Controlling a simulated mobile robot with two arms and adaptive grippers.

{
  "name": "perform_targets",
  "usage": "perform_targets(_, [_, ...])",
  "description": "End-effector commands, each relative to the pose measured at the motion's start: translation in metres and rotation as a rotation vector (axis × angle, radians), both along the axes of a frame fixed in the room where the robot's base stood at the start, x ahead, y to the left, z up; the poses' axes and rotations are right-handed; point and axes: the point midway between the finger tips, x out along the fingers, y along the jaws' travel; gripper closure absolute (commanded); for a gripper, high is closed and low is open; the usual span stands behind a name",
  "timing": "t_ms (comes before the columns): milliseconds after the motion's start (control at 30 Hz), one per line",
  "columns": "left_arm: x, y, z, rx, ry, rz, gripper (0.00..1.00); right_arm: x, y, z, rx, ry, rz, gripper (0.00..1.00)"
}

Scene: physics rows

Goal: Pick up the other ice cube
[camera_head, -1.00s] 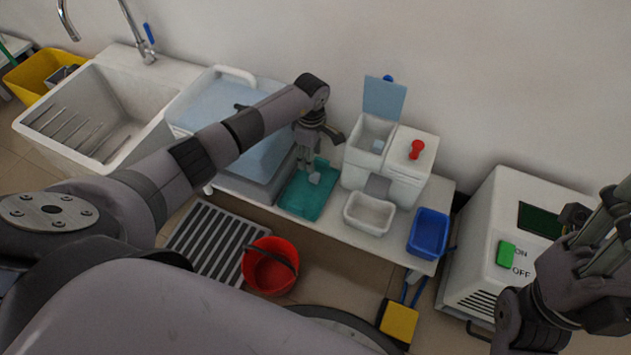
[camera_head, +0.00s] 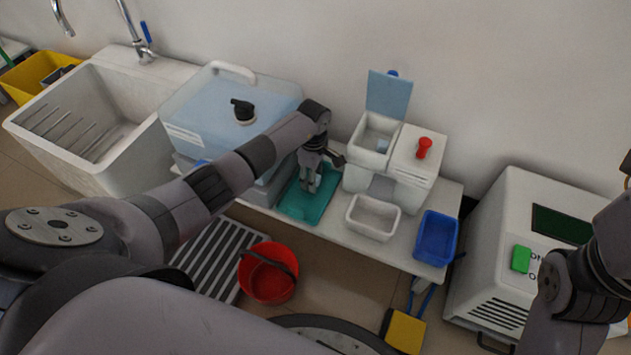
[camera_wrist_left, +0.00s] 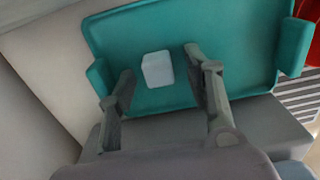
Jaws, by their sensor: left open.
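A pale, whitish ice cube (camera_wrist_left: 157,69) lies on the teal tray (camera_wrist_left: 237,75) in the left wrist view. My left gripper (camera_head: 311,186) is open over the tray (camera_head: 290,207) in the head view. In the wrist view its two fingers reach down on either side of the cube, with a gap to each visible. In the head view the gripper hides the cube. My right arm shows at the right edge of the head view, but its gripper is out of the picture.
The open white bin (camera_head: 371,155) with a raised blue lid (camera_head: 388,95) stands right of the gripper. A white tub (camera_head: 373,217) and a blue tub (camera_head: 435,238) stand on the bench. A large blue-lidded box (camera_head: 215,105) is at left. A red bucket (camera_head: 268,272) stands below.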

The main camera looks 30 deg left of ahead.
Motion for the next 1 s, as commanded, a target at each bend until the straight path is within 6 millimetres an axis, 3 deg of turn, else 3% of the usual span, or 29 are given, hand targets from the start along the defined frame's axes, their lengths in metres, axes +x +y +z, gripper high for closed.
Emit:
perform_targets(100, [0.0000,-0.0001,0.0007,0.000,0.000,0.000,0.54,0.0000,0.0000,0.0004,0.000,0.000,0.000,0.54])
perform_targets(667, [0.0002,0.0000,0.0009,0.000,0.000,0.000,0.91,-0.0002,0.0000,0.0001,0.000,0.000,0.001,0.54])
perform_targets(1000, [0.0005,0.0001,0.0050,0.000,-0.001,0.001,0.93,-0.0005,-0.0001,0.0024,0.001,-0.001,0.001,0.54])
